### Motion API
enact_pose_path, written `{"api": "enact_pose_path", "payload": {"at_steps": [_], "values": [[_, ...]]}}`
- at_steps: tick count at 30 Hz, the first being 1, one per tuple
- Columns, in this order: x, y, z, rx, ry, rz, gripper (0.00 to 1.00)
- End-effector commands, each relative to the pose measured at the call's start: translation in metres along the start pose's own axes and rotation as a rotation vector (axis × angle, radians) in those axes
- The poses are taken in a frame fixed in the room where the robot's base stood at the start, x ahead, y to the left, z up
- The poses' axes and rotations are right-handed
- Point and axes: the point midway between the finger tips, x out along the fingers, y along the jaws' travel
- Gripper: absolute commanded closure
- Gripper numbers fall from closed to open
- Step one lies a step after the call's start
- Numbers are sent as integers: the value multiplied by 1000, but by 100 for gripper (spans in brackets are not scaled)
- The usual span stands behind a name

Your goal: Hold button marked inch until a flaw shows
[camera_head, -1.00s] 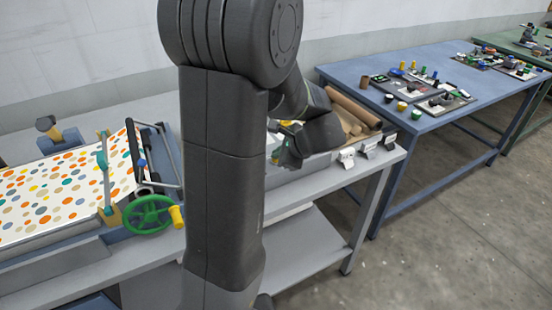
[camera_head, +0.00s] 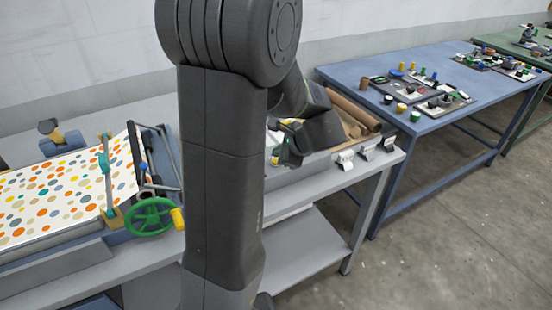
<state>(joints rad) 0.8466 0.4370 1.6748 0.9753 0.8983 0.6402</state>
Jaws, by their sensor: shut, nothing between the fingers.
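The calender press stands on a grey bench at the left, with a green handwheel (camera_head: 151,217) and its yellow knob at its near right corner. A white sheet (camera_head: 62,196) printed with orange, yellow, teal and grey dots lies across the press. Its part to the right is hidden behind my arm. My gripper (camera_head: 287,157) is shut and empty, low beside a partly seen panel right of my arm. A small yellow part and a white part show near it. The inch button cannot be made out.
Small white blocks (camera_head: 346,160) sit on the bench's right edge. Brown rolls (camera_head: 357,110) lie in a tray behind my gripper. A blue table (camera_head: 430,70) with several small parts stands at the right. Open floor lies at the lower right.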

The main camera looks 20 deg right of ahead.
Motion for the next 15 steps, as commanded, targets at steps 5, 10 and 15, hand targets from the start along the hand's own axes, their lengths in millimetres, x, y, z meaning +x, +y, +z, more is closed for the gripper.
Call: {"api": "enact_pose_path", "payload": {"at_steps": [5, 10, 15], "values": [[0, 0, 0, 0, 0, 0, 100], [-2, -1, 1, 0, 0, 0, 100], [-12, -9, 9, -1, 0, -1, 100]]}}
